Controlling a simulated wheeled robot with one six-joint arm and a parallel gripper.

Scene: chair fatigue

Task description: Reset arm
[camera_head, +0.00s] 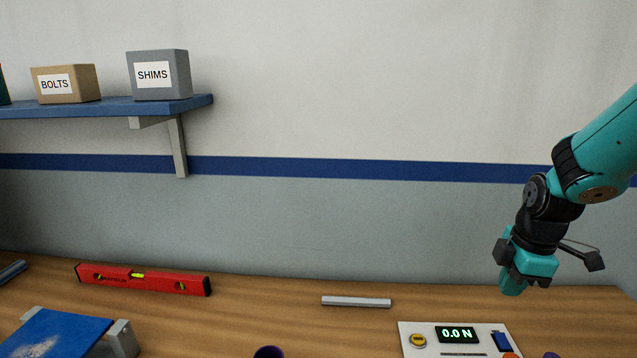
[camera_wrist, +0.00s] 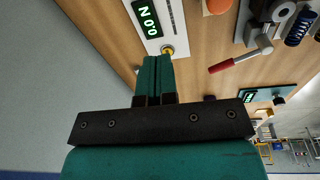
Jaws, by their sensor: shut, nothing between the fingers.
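My gripper (camera_head: 512,284) hangs at the right in the head view, above the back of the wooden bench (camera_head: 270,318). Its teal fingers point down and are together, with nothing between them. In the wrist view the shut fingers (camera_wrist: 156,62) reach towards a white panel (camera_wrist: 165,20) with a green-lit display and a yellow button. The same panel (camera_head: 403,343) shows at the bottom right of the head view, its display reading 0.0 N. The fingers appear apart from the panel. My arm comes in from the right edge.
A red spirit level (camera_head: 155,282), a grey bar (camera_head: 356,301) and a blue-topped fixture (camera_head: 62,328) are on the bench. A shelf (camera_head: 110,107) holds boxes marked BOLTS (camera_head: 82,92) and SHIMS (camera_head: 180,75).

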